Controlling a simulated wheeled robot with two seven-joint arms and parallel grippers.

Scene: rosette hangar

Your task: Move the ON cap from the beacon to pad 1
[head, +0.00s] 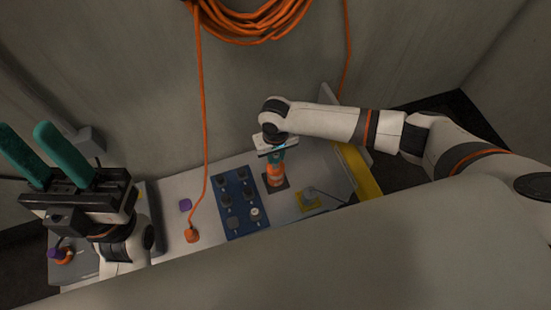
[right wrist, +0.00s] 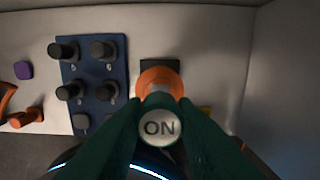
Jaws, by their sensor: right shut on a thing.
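The orange beacon (head: 276,176) stands upright on a dark square base in the middle of the bench. It also shows in the right wrist view (right wrist: 160,80). My right gripper (head: 277,155) is directly above it. In the right wrist view its green fingers are closed around the round grey ON cap (right wrist: 159,127), lettering facing the camera. I cannot tell whether the cap still touches the beacon. My left gripper (head: 40,155) is raised at the left, its green fingers apart and empty. No pad labelled 1 can be read.
A blue panel (head: 232,222) with several black knobs lies left of the beacon. A yellow-marked piece (head: 309,201) lies right of the beacon. The wall stands close behind the bench.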

